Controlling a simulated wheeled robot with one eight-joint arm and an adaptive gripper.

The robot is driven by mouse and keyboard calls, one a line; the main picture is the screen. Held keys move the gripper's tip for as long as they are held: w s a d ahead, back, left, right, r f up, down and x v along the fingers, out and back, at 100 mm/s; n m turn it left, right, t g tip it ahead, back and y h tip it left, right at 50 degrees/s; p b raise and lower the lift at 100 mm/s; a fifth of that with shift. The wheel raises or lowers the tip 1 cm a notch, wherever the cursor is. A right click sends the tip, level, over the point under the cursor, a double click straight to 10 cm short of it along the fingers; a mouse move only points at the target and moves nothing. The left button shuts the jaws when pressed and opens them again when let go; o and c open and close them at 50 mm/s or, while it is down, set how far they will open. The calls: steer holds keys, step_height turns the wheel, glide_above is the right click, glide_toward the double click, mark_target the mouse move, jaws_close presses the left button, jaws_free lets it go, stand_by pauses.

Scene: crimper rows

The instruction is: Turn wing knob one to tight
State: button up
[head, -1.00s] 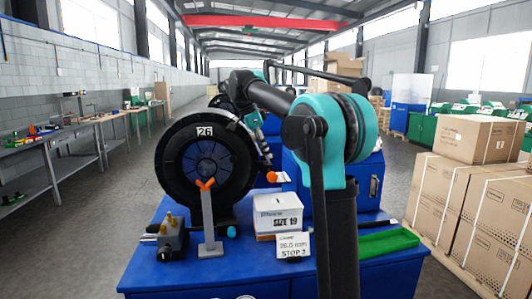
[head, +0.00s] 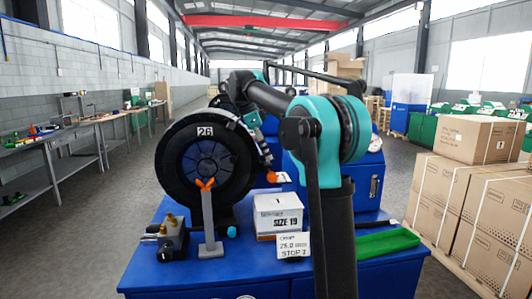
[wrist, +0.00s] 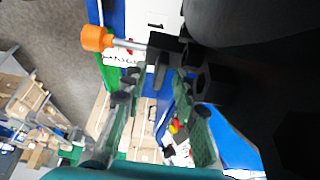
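An orange wing knob (head: 205,184) sits on top of a grey upright post at the front of the blue bench, before the black crimper ring (head: 172,190) marked 26. A second orange knob (head: 271,177) is at the ring's right side. An orange knob on a metal stem (wrist: 95,38) shows at the upper left of the wrist view, outside my fingers. I cannot tell which knob is number one. My gripper (wrist: 160,125) is open with nothing between its fingers. In the head view it is small and partly hidden near the ring's right edge, above the second knob.
Strapped cartons (head: 450,195) stand at the right, a workbench (head: 60,150) at the left.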

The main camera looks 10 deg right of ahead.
steer(key=v, duration=1.2)
stand_by(0.4)
